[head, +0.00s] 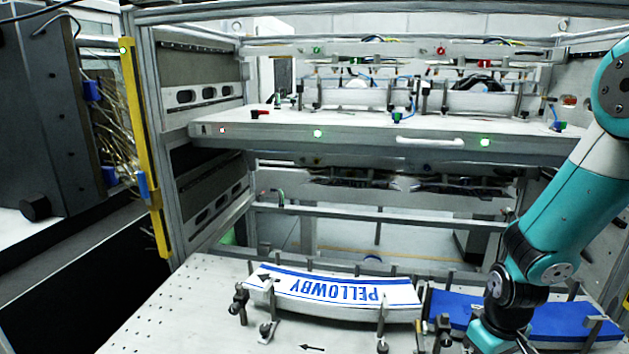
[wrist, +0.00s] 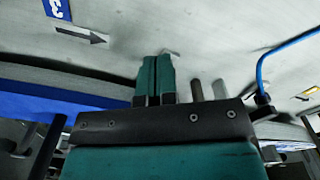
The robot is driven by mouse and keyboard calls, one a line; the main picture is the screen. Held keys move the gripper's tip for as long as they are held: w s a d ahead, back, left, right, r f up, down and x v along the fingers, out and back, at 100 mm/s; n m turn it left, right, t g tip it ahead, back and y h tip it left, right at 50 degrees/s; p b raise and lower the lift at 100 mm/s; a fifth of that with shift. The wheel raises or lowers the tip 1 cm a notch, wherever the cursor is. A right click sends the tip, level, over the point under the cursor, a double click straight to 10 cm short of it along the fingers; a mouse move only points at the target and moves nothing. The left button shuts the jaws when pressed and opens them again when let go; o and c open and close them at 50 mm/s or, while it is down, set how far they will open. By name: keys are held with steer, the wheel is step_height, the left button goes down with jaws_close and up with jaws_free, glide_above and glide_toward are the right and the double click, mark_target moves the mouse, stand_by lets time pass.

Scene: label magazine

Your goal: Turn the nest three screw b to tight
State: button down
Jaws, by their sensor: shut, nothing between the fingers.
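My gripper (wrist: 156,62) shows in the wrist view with its two teal fingers side by side, shut and empty. A pale grey surface with a blue plate (wrist: 57,8) bearing a white 3 and a dark arrow (wrist: 82,35) lies beyond the fingertips. Two short grey posts (wrist: 207,90) stand just right of the fingers; I cannot tell whether either is screw b. A blue curved part (wrist: 50,103) lies to the left. In the head view, my arm reaches down over a blue curved panel (head: 565,318) at the lower right; the fingertips cannot be made out there.
A white curved panel marked PELLOWBY (head: 340,292) lies left of the blue one, with clamp posts around it. A shelf (head: 350,132) with small lamps spans above. A blue hose (wrist: 262,70) hangs right of my fingers. The perforated table (head: 180,310) is clear at left.

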steer(key=shift+s+a+f+g, duration=0.1)
steer(key=shift+s+f+g, duration=0.2)
steer(key=shift+s+f, duration=0.35)
steer(key=shift+w+a, duration=0.15)
steer(key=shift+w, duration=0.05)
steer(key=shift+s+a+p, duration=0.1)
steer(key=shift+a+p, duration=0.15)
steer(key=shift+p, duration=0.6)
stand_by(0.5)
steer(key=shift+s+d, duration=0.2)
steer(key=shift+s, duration=0.1)
step_height(320, 180, up, 6)
steer(key=p, duration=0.6)
steer(key=shift+w+d+r, duration=0.15)
steer(key=shift+w, duration=0.15)
